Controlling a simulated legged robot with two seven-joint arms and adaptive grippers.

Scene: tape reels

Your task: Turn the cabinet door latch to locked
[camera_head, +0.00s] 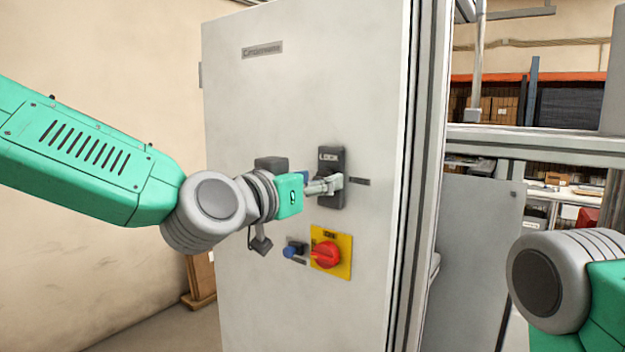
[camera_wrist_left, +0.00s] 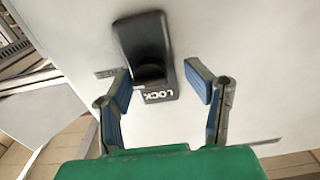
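The cabinet door (camera_head: 290,100) is a light grey panel. The black latch (camera_head: 331,160) is mounted upright on it, with a small light label at its top. My left gripper (camera_head: 332,185) is at the lower half of the latch and partly covers it. The left gripper's blue-padded fingers (camera_wrist_left: 161,82) are apart, one on each side of the latch, with a gap visible on the right side. The latch handle's exact angle is hard to tell. My right gripper is out of view.
Below the latch are a red rotary switch (camera_head: 326,254) on a yellow plate and a small blue knob (camera_head: 291,251). The cabinet's metal frame (camera_head: 425,160) stands right of the door. Shelving with boxes (camera_head: 500,105) is behind. My right forearm is at the lower right.

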